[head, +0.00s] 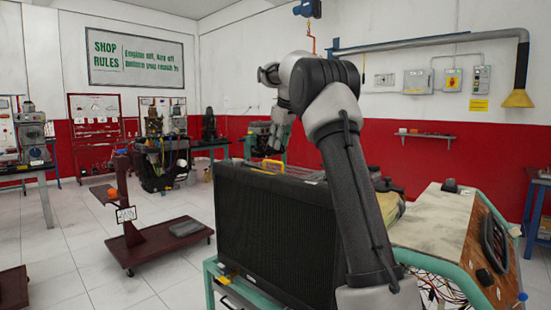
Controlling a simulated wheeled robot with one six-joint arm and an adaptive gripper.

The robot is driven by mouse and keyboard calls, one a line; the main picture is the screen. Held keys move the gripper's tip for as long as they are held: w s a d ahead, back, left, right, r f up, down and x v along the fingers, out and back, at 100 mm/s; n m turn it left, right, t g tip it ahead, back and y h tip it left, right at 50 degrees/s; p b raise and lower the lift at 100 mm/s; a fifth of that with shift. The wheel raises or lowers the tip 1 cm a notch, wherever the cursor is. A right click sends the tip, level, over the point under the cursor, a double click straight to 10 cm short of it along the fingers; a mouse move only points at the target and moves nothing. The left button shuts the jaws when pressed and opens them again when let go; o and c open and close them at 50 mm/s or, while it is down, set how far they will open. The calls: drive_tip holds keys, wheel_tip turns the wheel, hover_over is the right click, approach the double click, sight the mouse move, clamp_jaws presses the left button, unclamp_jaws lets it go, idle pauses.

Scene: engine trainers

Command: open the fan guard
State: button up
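The engine trainer stands close in front of me, with a large black finned radiator (275,235) facing me. A yellow handle-like bar (272,163) shows at the radiator's top edge. I cannot tell whether it belongs to the fan guard; the guard itself is not clearly visible, and the area behind the radiator is largely hidden. My arm rises in front of the radiator's right side and bends over its top. My gripper (272,146) seems to hang beyond the elbow, above the yellow bar and apart from it. It is small and dark against the background, so its fingers are unclear.
A dark red wheeled stand (160,245) is on the left floor. Other engine stands (160,150) line the back. Tiled floor (75,245) is free at left.

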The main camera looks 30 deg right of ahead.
sight(276, 162)
drive_tip(key=x, duration=0.7)
drive_tip(key=shift+w+d+f, duration=0.15)
drive_tip(key=shift+w+f, duration=0.1)
drive_tip(key=shift+f, duration=0.1)
clamp_jaws()
